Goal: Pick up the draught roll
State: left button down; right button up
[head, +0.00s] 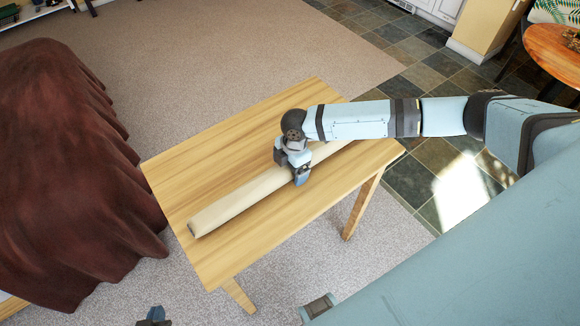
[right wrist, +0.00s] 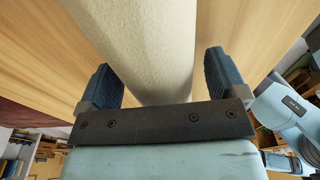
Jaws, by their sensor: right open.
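The draught roll (head: 240,198) is a long cream cloth roll lying diagonally across a wooden table (head: 190,160). My right gripper (head: 291,168) is over the roll, right of its middle, and the wrist hides part of it. In the right wrist view the roll (right wrist: 155,45) runs between the two blue fingers of the open right gripper (right wrist: 160,82), with a gap on each side. The tip of my left gripper (head: 152,318) just shows at the bottom edge of the head view, away from the table; its opening cannot be made out.
A dark red draped cloth (head: 65,170) over furniture stands left of the table. Bare table top lies on both sides of the roll. Beige carpet (head: 230,50) is open beyond the table. A round wooden table (head: 555,50) is at the far right.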

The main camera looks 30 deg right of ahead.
jog(key=c, duration=1.2)
jog(key=shift+r, duration=0.1)
notch_tip(320, 180, up, 20)
jog(key=shift+r, duration=0.1)
